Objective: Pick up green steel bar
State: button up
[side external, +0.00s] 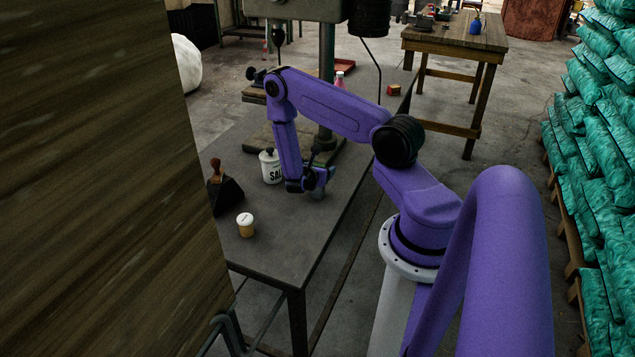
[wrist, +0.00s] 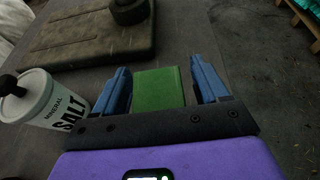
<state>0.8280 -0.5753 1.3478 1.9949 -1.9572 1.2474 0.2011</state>
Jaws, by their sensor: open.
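The green steel bar (wrist: 160,88) lies on the dark table top, and in the wrist view its flat green face shows between my two blue fingers. My gripper (wrist: 162,86) is open, with one finger on each side of the bar and a small gap visible on both sides. The near end of the bar is hidden behind the gripper's dark body. In the side external view my gripper (side external: 318,192) is low over the table near its right edge, and the bar cannot be made out there.
A white mineral salt canister (wrist: 45,98) stands close on the left; it also shows in the side view (side external: 269,168). Behind is a drill-press base (wrist: 90,38). A small lidded jar (side external: 246,225) and a dark wedge-shaped block (side external: 225,194) stand nearer the front. The table's right edge is close.

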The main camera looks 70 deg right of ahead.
jog(key=c, duration=1.2)
jog(key=shift+c, duration=0.2)
